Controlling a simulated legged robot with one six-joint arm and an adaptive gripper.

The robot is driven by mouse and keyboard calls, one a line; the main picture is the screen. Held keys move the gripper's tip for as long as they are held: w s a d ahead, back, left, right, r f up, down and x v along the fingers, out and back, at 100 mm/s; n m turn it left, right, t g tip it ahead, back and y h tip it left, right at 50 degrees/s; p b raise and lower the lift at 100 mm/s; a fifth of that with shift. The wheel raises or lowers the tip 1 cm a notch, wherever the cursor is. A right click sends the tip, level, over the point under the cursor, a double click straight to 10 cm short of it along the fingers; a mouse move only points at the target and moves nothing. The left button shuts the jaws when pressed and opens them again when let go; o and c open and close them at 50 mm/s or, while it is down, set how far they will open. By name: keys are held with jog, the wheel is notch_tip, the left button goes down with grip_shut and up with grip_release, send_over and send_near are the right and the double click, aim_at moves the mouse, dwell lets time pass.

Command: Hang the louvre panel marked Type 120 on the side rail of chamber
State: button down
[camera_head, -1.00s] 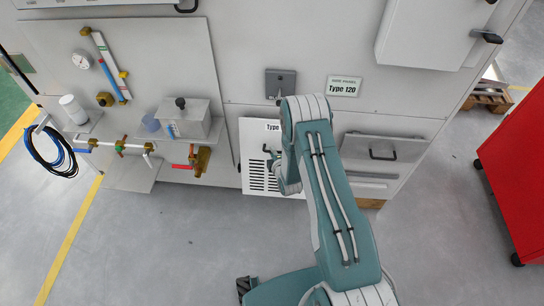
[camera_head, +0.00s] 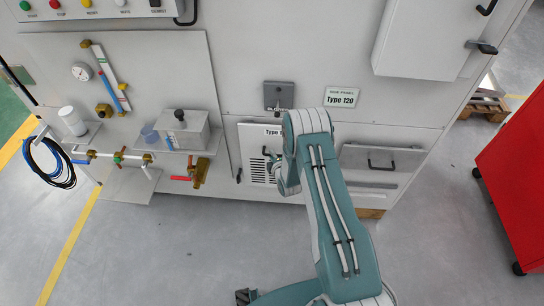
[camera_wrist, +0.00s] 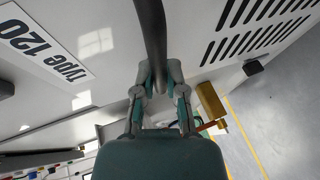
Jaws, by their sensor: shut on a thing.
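The louvre panel (camera_head: 250,142) is light grey with dark slots and a "Type 120" label, partly covered by my arm in the head view. The label (camera_wrist: 45,48) and rows of slots (camera_wrist: 250,28) show in the wrist view. My gripper (camera_wrist: 159,80) is shut on the panel's dark bar handle (camera_wrist: 153,35). The panel looks roughly upright against or just before the lower chamber front (camera_head: 240,60). A "Type 120" sign (camera_head: 342,97) is on the chamber, above and right of it. The rail and the panel's upper-edge contact cannot be made out.
A dark grey latch plate (camera_head: 279,95) sits just above the panel. Left of it are a metal box (camera_head: 187,132), a brass valve (camera_head: 198,172) and pipework. A handled drawer front (camera_head: 385,160) is to the right. A red cabinet (camera_head: 515,180) stands far right.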

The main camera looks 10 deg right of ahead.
jog(key=shift+w+d+r+t, duration=0.2)
jog(key=shift+w+r+t, duration=0.1)
jog(key=shift+w+r, duration=0.35)
dwell(0.7)
jog(key=shift+f, duration=0.1)
dwell(0.4)
jog(key=c, duration=0.6)
grip_release()
jog(key=shift+s+f, duration=0.1)
jog(key=shift+c, duration=0.2)
jog(key=shift+s+f, duration=0.15)
jog(key=shift+s, duration=0.3)
jog(key=v, duration=1.1)
jog(key=shift+s+d, duration=0.1)
